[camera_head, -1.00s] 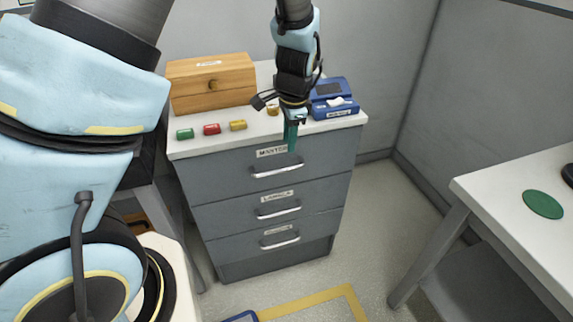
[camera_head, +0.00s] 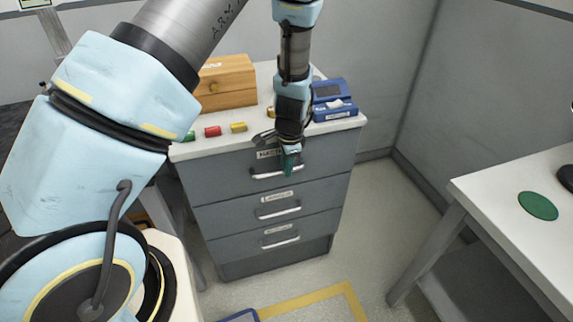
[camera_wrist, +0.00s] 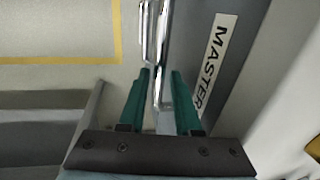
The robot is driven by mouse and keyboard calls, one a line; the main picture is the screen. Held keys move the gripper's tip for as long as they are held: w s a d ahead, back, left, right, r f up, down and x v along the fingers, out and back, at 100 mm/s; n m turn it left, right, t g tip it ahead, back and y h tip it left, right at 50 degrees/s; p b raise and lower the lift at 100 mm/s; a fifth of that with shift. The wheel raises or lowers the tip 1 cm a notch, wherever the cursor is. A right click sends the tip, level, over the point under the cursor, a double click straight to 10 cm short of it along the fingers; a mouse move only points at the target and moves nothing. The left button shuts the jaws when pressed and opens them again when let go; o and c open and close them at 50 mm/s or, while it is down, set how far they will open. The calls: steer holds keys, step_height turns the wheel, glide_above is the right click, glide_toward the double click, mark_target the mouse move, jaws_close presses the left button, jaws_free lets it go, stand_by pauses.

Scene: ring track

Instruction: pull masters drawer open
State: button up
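The grey drawer unit stands against the back wall, and its top drawer (camera_head: 220,173) is closed. In the wrist view the label (camera_wrist: 215,62) reads "MASTER" and runs along the drawer front. The silver handle (camera_head: 262,174) of that drawer also shows in the wrist view (camera_wrist: 160,78). My gripper (camera_head: 288,165) is in front of the top drawer at handle height. In the wrist view my gripper (camera_wrist: 163,98) is open, with its two green fingers apart and the near end of the handle between them. I cannot tell whether a finger touches the handle.
Two lower drawers (camera_head: 277,208) are closed. On the white top are a wooden box (camera_head: 228,80), a blue device (camera_head: 333,101) and small coloured blocks (camera_head: 238,127). A white table (camera_head: 500,200) stands at right.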

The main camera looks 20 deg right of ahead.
steer(key=shift+c, duration=0.4)
jaws_close()
stand_by(0.9)
